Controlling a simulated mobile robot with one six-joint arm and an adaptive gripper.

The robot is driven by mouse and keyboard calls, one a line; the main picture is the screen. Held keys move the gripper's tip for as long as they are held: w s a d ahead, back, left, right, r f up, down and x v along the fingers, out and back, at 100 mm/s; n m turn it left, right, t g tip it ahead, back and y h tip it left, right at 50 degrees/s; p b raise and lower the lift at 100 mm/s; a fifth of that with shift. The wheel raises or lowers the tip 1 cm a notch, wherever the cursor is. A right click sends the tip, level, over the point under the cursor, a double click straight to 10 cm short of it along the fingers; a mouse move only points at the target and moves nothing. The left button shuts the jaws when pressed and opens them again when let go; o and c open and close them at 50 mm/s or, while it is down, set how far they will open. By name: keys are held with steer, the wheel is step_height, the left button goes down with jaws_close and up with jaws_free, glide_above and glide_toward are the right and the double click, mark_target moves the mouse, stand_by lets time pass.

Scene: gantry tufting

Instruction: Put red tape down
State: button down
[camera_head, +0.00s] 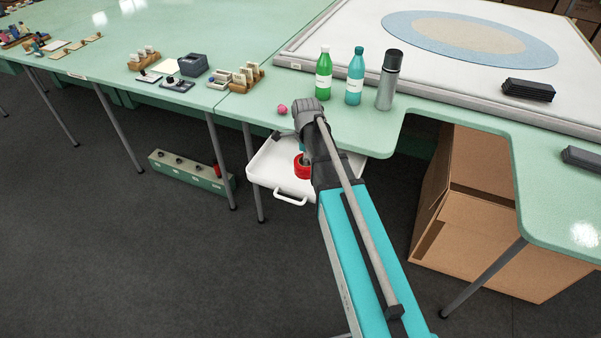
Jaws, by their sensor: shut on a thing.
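The red tape (301,170) is a small red roll, seen beside my arm and partly hidden by it. It shows against a white tray (268,172) at the table's front edge. My gripper (303,157) points down and is shut on the tape. My own wrist and forearm hide much of it. I cannot tell whether the tape touches the tray's floor or hangs just above it.
A pink ball (282,110), a green bottle (323,74), a teal bottle (355,77) and a grey flask (388,80) stand near the green table's (270,95) edge. A cardboard box (490,210) is below right. The tray's left part is clear.

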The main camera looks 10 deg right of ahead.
mark_target(302, 162)
steer(key=shift+w+a+f+b, duration=0.2)
steer(key=shift+w+f+b, duration=1.1)
steer(key=shift+f, duration=0.3)
steer(key=shift+w+f+b, duration=0.35)
steer(key=shift+f+b, duration=0.05)
steer(key=shift+f, duration=0.05)
steer(key=shift+w+f+b, duration=0.1)
steer(key=shift+f+b, duration=1.45)
steer(key=shift+f, duration=0.1)
steer(key=c, duration=0.6)
jaws_free()
step_height(302, 162, up, 12)
steer(key=p, duration=1.2)
